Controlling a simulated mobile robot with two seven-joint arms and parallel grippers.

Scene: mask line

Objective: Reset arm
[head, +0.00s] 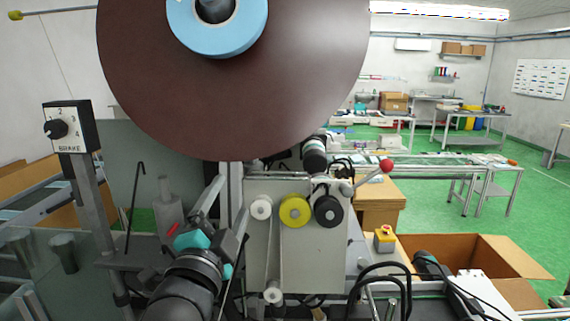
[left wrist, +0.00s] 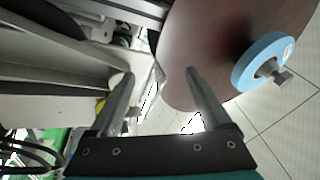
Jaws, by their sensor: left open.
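My left gripper (head: 219,203) is raised in front of the machine, below the large brown disc (head: 235,105) in the head view. In the left wrist view its two grey fingers (left wrist: 159,74) stand wide apart with nothing between them. The brown disc (left wrist: 185,60) with its light blue hub (left wrist: 262,62) is beyond the fingertips there. I cannot tell the exact gap between fingers and disc. My right gripper does not show in either view.
A roller panel (head: 330,256) with a yellow roller (head: 295,211) stands right of my left gripper. A brake box (head: 70,128) on a post is at left. A red-knobbed lever (head: 386,166), a yellow button box (head: 384,238) and an open carton (head: 470,258) are at right.

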